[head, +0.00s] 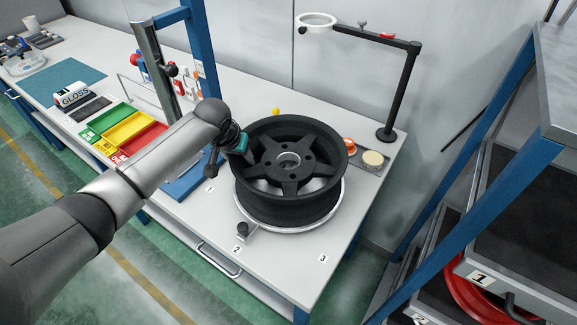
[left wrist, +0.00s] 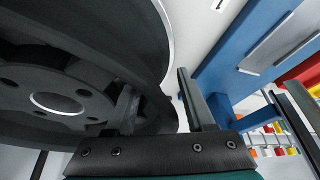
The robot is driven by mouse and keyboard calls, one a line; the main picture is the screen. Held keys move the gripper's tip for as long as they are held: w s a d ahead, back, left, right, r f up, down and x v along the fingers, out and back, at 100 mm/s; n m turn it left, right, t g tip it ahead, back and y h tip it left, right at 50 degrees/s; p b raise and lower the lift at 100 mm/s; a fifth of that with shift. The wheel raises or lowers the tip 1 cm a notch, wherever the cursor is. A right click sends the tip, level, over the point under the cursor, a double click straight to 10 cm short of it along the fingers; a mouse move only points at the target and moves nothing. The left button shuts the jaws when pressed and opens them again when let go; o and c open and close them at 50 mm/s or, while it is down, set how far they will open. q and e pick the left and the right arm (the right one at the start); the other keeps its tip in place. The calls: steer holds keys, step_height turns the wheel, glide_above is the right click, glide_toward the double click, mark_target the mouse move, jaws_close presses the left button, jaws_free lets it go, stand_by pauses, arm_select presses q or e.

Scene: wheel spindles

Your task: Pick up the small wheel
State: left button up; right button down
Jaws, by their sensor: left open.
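A black five-spoke wheel (head: 289,160) lies flat on a round, light-rimmed stand (head: 292,228) near the front of the white bench. My left gripper (head: 247,156) reaches in from the left and is at the wheel's left rim. In the left wrist view, the wheel (left wrist: 70,65) fills the upper left. My left gripper (left wrist: 157,100) is open there, with one finger over the wheel's inside and the other just outside its rim. Whether the fingers touch the rim cannot be told. My right gripper is not in view.
A black stand with a ring magnifier (head: 399,95) rises behind right. An orange item (head: 349,145) and a pale disc (head: 373,158) sit beside the wheel. Coloured bins (head: 132,127) and a blue post (head: 203,55) stand left. A shelf rack (head: 495,200) is at right.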

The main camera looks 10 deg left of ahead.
arm_select(q)
steer(key=shift+x, duration=0.8)
jaws_close()
stand_by(0.8)
steer(key=shift+w+r, duration=0.15)
steer(key=shift+r, duration=0.1)
